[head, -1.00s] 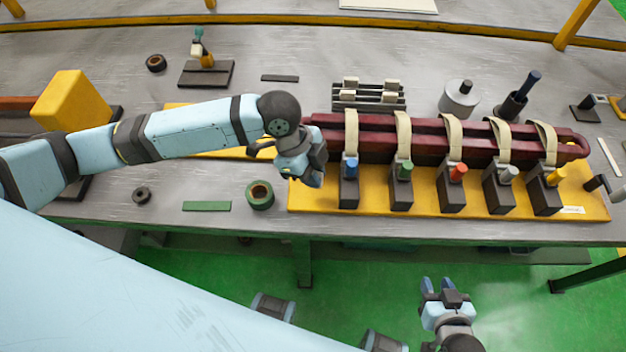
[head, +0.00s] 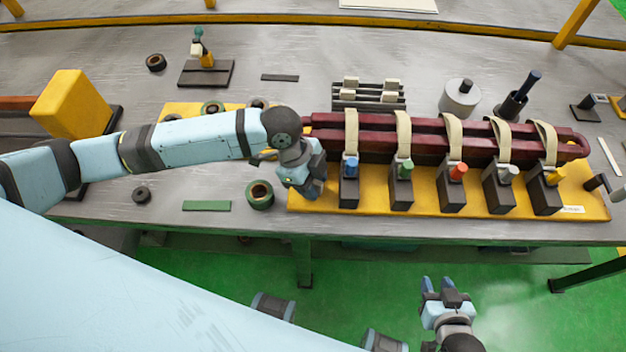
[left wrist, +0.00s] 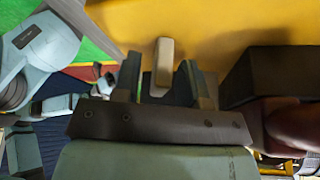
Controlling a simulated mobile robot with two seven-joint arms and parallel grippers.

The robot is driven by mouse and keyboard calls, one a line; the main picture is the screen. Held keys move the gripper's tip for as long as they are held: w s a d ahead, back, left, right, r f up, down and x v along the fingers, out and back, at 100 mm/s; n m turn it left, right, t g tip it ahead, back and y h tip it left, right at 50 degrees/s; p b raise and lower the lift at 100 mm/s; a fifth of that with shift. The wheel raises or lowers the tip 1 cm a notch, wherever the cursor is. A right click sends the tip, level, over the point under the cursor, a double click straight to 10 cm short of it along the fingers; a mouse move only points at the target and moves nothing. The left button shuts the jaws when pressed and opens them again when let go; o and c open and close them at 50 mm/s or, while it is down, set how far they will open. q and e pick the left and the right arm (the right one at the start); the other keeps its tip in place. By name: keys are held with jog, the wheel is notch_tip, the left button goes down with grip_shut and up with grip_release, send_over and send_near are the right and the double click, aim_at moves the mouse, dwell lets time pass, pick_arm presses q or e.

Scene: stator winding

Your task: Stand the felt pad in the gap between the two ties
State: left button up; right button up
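A small cream block (left wrist: 164,62), which looks like the felt pad, shows in the left wrist view against the yellow board, between my left gripper's fingers; I see no firm contact with them. My left gripper (head: 312,190) is at the left end of the dark red coil (head: 345,138); its fingers (left wrist: 162,75) look apart in the left wrist view. In the head view the gripper hides the pad. Several cream ties wrap the coil, among them the leftmost tie (head: 351,132) and its neighbour (head: 404,134). My right gripper (head: 438,286) is open and empty, low in front of the table.
Dark blocks with coloured pegs, such as the blue-pegged block (head: 348,190), line the coil's front on the yellow board (head: 425,205). A dark rack (head: 370,105) with cream pieces stands behind. A tape roll (head: 260,194) and a green strip (head: 207,206) lie left of the gripper.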

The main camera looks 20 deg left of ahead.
pick_arm(q)
jog(key=v, duration=1.2)
jog(key=shift+r, duration=0.2)
